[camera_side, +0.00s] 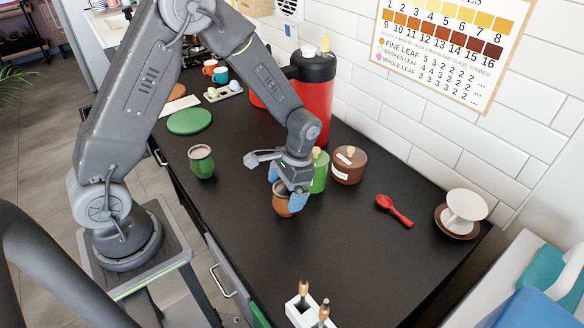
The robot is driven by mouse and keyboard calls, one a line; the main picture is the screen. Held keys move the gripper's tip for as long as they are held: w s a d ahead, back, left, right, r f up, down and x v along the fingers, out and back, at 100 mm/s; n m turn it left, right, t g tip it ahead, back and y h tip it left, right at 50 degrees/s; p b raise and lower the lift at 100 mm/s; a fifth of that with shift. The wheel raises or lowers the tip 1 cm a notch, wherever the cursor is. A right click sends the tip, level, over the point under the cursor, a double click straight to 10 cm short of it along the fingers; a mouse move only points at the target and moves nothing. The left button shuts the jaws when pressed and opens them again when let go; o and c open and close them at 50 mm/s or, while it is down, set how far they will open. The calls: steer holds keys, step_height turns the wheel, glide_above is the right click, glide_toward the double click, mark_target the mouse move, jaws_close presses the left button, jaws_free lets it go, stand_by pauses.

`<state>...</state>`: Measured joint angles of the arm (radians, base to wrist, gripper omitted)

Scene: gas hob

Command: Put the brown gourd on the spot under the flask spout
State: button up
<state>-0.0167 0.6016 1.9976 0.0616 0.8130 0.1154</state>
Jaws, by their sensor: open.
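The brown gourd (281,204) stands on the black worktop, partly hidden by my gripper (284,189). My gripper is open and low over the gourd, with one blue fingertip at its far side and the other in front of its right side. I cannot tell whether the fingers touch it. A large red flask (315,88) with a black top stands further back by the wall, partly behind my arm. Its spout and the spot under it cannot be made out.
A green gourd (202,163) and flat green disc (189,121) are left. A green canister (319,172) and brown pot (348,165) stand close behind my gripper. A red spoon (394,209), white dripper (464,210) and white holder (304,312) are right and front. The front middle is clear.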

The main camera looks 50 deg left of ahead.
steer(key=v, duration=1)
steer(key=shift+s, duration=0.1)
steer(key=s+r+n+t, duration=0.1)
steer(key=s+r+t, duration=0.7)
steer(key=s+r, duration=0.7)
steer(key=shift+s+d+r+n+t+h, duration=0.3)
steer(key=shift+s+d+t, duration=0.15)
steer(key=shift+s, duration=0.5)
steer(key=shift+f, duration=0.1)
